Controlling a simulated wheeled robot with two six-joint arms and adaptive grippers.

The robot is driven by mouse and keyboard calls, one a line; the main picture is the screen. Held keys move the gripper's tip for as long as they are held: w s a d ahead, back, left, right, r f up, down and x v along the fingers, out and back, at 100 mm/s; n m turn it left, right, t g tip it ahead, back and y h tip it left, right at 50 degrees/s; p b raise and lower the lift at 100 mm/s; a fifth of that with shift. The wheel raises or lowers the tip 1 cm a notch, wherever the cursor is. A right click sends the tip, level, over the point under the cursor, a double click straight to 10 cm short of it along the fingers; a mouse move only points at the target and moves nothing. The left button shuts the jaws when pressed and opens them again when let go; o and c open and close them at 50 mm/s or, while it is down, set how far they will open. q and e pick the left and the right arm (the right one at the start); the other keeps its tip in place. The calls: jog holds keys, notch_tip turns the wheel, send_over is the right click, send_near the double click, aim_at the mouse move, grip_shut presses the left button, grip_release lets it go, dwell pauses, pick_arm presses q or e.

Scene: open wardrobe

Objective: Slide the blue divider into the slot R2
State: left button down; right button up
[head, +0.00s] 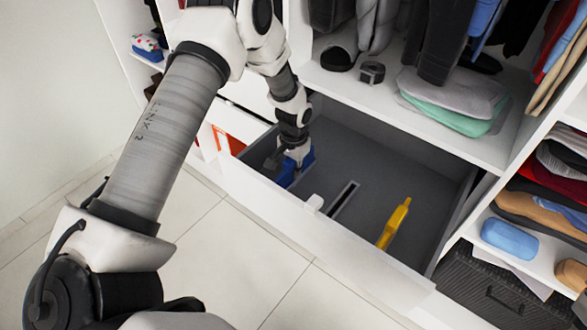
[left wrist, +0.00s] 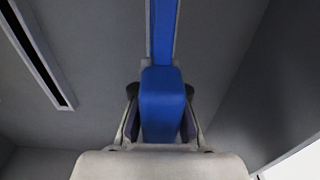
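The blue divider (head: 306,160) is in the left part of the open drawer, under my left gripper (head: 297,155). In the left wrist view, the fingers of my left gripper (left wrist: 161,120) sit on both sides of the divider's raised blue handle (left wrist: 162,98) and are closed on it. The divider's long blue strip runs away from the handle. I cannot tell whether its lower edge is seated in a slot. A pale-framed slot (head: 343,200) lies empty to its right; it also shows in the left wrist view (left wrist: 38,50). No slot label is readable. My right gripper is not in view.
A yellow divider (head: 394,224) stands in the right part of the drawer. The drawer's front wall (head: 300,222) and the shelf above it (head: 400,108) bound the space. Grey drawer floor is free between the slot and the yellow divider.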

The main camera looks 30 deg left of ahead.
pick_arm(q)
jog(key=c, duration=1.8)
grip_release()
jog(key=shift+s+f, duration=0.1)
jog(key=shift+s, duration=0.05)
grip_shut()
jog(key=shift+r+p, duration=0.3)
jog(key=shift+p, duration=0.05)
jog(key=shift+r, duration=0.35)
jog(key=shift+r+p, duration=0.35)
jog(key=shift+p, duration=0.2)
jog(key=shift+r+p, duration=0.8)
jog(key=shift+r, duration=0.05)
jog(key=shift+r+p, duration=1.55)
jog(key=shift+r, duration=0.4)
